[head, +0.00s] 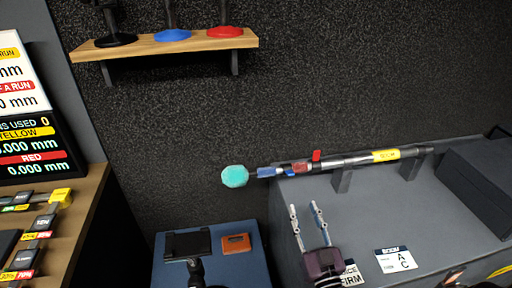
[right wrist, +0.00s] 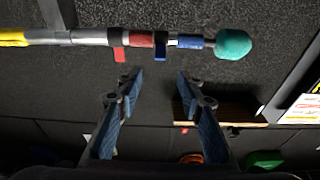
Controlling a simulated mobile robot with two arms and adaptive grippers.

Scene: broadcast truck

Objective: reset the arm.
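My right gripper (head: 303,207) is above the grey case top in the head view, its two fingers apart with nothing between them. In the right wrist view the same gripper (right wrist: 159,80) is open and empty. A boom pole (head: 352,160) with a teal foam ball (head: 235,176) lies across supports just beyond the fingertips. The pole has red and blue clips and a yellow label. In the right wrist view the pole (right wrist: 90,37) and ball (right wrist: 234,47) are apart from the fingers. My left gripper is not in view.
A wooden shelf (head: 165,46) with black, blue and red stands is on the dark wall. A blue surface (head: 215,269) holds a dark device (head: 187,244) and an orange item (head: 236,243). A wooden desk (head: 84,220) with labelled items stands left. Cards (head: 396,260) lie on the grey case (head: 390,205).

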